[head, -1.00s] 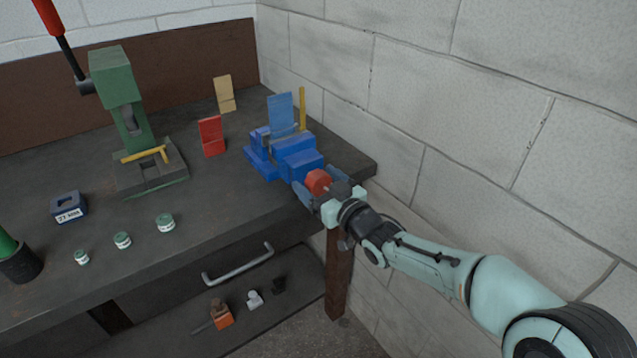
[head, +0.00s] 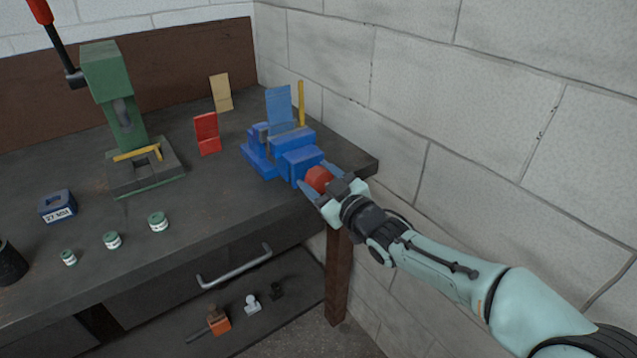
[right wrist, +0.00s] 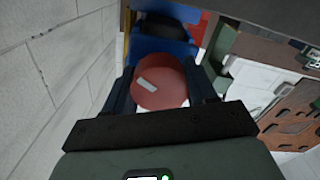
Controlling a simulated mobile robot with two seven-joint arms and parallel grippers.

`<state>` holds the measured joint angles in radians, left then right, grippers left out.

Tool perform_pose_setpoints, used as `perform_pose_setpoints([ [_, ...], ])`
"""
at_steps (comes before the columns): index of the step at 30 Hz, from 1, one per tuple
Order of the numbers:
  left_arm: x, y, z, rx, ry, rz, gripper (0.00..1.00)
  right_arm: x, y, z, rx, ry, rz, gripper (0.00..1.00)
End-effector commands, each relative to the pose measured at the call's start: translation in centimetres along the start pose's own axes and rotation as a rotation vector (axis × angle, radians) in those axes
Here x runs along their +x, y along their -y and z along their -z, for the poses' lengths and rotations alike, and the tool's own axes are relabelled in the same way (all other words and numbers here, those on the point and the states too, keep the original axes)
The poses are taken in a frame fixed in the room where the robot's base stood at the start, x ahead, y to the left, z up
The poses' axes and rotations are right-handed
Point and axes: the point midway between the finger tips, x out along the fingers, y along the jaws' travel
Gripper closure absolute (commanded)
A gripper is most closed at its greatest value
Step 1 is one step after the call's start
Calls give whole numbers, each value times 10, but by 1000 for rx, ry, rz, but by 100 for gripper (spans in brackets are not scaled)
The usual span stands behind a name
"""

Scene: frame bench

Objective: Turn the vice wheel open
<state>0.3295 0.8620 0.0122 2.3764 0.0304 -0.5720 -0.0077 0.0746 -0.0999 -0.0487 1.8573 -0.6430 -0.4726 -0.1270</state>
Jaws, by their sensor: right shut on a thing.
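The blue vice (head: 284,152) stands near the right end of the dark bench. Its red wheel (head: 318,179) faces the front edge. My right gripper (head: 320,184) is at the wheel, with one finger on each side of it, shut on its rim. In the right wrist view the red wheel (right wrist: 160,82) fills the space between the two dark fingers and bears a pale rectangular mark, tilted. The vice body (right wrist: 163,45) shows behind it, partly hidden. My left gripper is not in view.
A green press (head: 118,115) stands at the left of the bench (head: 215,205). A red holder (head: 207,133), a tan block (head: 221,92), a "27 MM" block (head: 57,206) and several small jars stand around. The brick wall (head: 460,130) is close on the right.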

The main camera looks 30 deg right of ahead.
Motion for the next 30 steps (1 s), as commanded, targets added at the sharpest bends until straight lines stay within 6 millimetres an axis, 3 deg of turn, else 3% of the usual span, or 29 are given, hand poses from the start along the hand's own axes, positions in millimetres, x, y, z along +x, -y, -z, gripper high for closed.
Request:
perform_pose_setpoints([
  [4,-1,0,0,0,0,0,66,0,-1,1,-1,-1,-1,74],
  [5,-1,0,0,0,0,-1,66,0,-1,1,-1,-1,-1,40],
  [7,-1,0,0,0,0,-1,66,0,-1,1,0,-1,-1,19],
  [16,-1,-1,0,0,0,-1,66,0,0,1,2,-1,-1,19],
  [20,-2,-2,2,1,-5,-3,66,-10,-1,1,2,0,-1,19],
  [30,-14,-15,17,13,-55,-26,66,-82,-2,3,1,-2,-3,19],
])
